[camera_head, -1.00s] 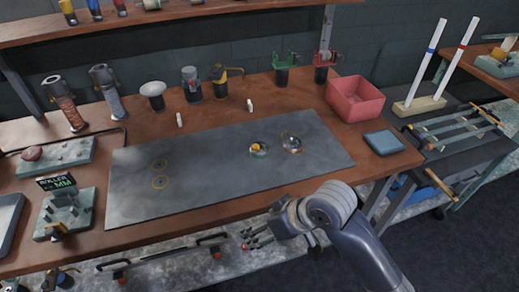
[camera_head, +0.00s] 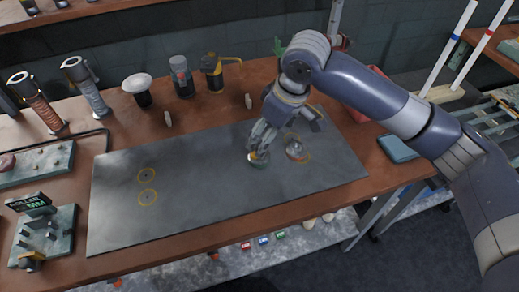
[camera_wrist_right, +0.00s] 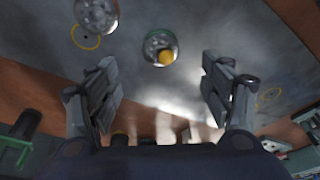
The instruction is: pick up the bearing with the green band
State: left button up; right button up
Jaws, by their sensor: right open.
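The bearing with the green band (camera_head: 257,160) lies on the grey mat (camera_head: 120,220), partly hidden by my right gripper (camera_head: 262,143) in the head view. In the right wrist view this bearing (camera_wrist_right: 158,42) is a round, clear piece with a greenish rim and a yellow spot. My right gripper (camera_wrist_right: 160,92) is open, with its fingers wide apart and nothing between them. The bearing shows beyond the fingertips, roughly centred between them. A second bearing (camera_head: 297,150) lies just to its right; it also shows in the wrist view (camera_wrist_right: 97,14). My left gripper is not in view.
A blue-grey tray (camera_head: 397,148) lies at the right. The mat's middle is clear.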

aim_at(265, 159)
jog(key=x, duration=0.3)
jog(key=shift+s+a+f, duration=0.1)
jog(key=shift+a+f, duration=0.05)
jog(key=shift+f, duration=0.45)
jog(key=x, duration=0.2)
jog(key=p+x, duration=0.1)
jog(key=x, duration=0.1)
jog(key=shift+w+a+f, duration=0.1)
jog(key=shift+w, duration=0.15)
jog(key=shift+a+f, duration=0.1)
jog(key=shift+f, duration=0.25)
jog(key=shift+w+f, duration=0.1)
jog(key=shift+f, duration=0.05)
jog(key=shift+c, duration=0.3)
jog(key=c, duration=0.9)
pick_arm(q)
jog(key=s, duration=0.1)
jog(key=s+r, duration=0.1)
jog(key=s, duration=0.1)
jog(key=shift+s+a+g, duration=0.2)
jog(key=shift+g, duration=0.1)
pick_arm(e)
jog(key=c, duration=0.3)
